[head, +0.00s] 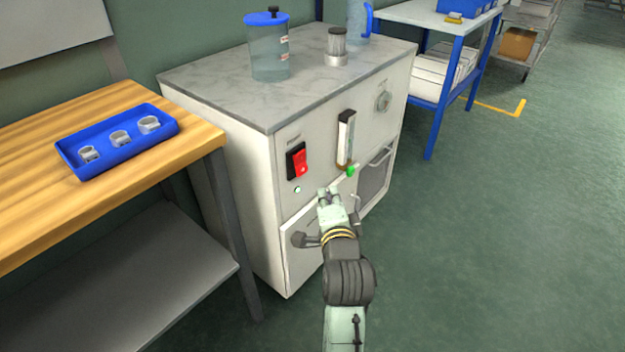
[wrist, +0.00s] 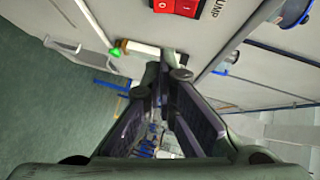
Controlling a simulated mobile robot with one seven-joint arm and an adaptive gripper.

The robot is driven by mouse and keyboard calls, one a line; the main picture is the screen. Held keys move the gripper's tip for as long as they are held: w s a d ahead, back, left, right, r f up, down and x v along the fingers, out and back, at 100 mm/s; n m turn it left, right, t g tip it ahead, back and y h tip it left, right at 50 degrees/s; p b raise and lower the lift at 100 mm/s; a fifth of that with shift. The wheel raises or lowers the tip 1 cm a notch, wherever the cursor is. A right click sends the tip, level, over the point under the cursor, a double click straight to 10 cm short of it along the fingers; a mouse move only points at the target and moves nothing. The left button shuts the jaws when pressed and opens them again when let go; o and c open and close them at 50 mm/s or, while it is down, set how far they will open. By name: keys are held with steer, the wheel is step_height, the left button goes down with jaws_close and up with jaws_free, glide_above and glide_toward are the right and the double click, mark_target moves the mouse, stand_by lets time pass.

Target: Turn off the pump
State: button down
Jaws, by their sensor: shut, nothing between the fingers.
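The pump switch (head: 298,162) is a red rocker in a dark frame on the front panel of the grey-white cabinet (head: 240,190). Its lower part shows brighter red. In the wrist view the red switch (wrist: 186,7), beside the word PUMP, is cut by the top edge. My gripper (head: 328,191) is in front of the cabinet, below and right of the switch in the head view. In the wrist view its fingertips (wrist: 170,68) are together, apart from the switch, with nothing between them. I cannot tell whether they touch the panel.
A flow tube (head: 346,138) with a green knob (head: 351,171) is right of the switch. A dark handle (head: 303,240) juts from the lower door. A wooden table (head: 60,215) with a blue tray (head: 75,172) stands left. A jar (head: 269,52) stands on the cabinet. Floor at right is open.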

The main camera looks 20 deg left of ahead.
mark_target(300, 163)
steer(key=w+a+f+p, duration=0.1)
steer(key=w+a+f, duration=0.1)
steer(key=w+a, duration=0.5)
steer(key=shift+w+f, duration=0.35)
steer(key=shift+w, duration=0.5)
